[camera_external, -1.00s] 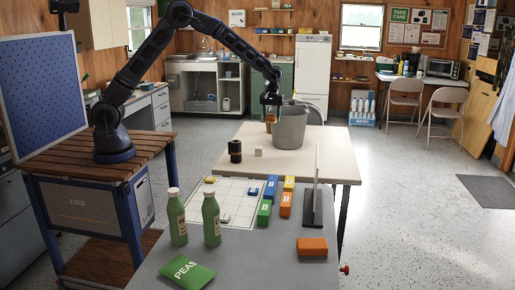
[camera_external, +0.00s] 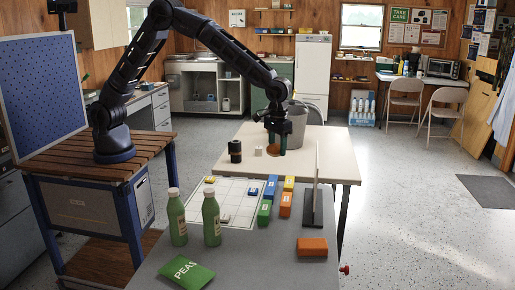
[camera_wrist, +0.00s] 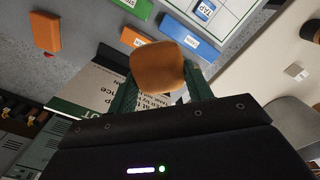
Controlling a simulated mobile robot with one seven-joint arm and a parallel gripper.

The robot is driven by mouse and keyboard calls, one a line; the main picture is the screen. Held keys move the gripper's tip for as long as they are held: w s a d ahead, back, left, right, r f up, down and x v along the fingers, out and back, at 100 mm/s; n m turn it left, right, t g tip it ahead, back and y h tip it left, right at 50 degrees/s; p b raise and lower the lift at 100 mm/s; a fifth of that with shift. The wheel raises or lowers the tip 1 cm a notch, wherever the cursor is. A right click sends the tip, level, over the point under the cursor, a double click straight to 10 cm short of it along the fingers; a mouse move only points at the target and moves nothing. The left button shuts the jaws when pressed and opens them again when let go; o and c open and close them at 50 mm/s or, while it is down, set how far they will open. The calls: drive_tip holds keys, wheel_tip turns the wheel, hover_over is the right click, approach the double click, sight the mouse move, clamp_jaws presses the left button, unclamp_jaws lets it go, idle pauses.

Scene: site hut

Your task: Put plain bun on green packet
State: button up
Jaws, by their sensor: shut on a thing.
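The plain bun (camera_external: 272,150) is a small round brown piece. My gripper (camera_external: 277,141) is shut on it and holds it over the cream table, in front of the grey bucket. In the wrist view the bun (camera_wrist: 157,67) sits between the two fingertips. The green packet (camera_external: 187,273), marked PEAS, lies flat on the grey table at the front left, well apart from my gripper. The packet does not show in the wrist view.
Two green bottles (camera_external: 212,218) stand behind the packet. A gridded white board (camera_external: 232,190), several coloured blocks (camera_external: 265,212), an upright thin panel (camera_external: 316,180) and an orange block (camera_external: 312,246) are on the grey table. A dark cylinder (camera_external: 235,151) and grey bucket (camera_external: 297,127) stand behind.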

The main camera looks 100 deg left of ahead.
drive_tip(key=s+d+m, duration=0.2)
drive_tip(key=s+d, duration=0.1)
drive_tip(key=d, duration=0.8)
drive_tip(key=s+d+m, duration=0.2)
drive_tip(key=s+d, duration=0.1)
drive_tip(key=d, duration=0.8)
drive_tip(key=r+m, duration=0.1)
drive_tip(key=m, duration=0.4)
hover_over(189, 269)
wheel_tip(189, 269, down, 19)
drive_tip(key=shift+f, duration=0.15)
drive_tip(key=shift+s+f, duration=0.1)
drive_tip(key=o, duration=1)
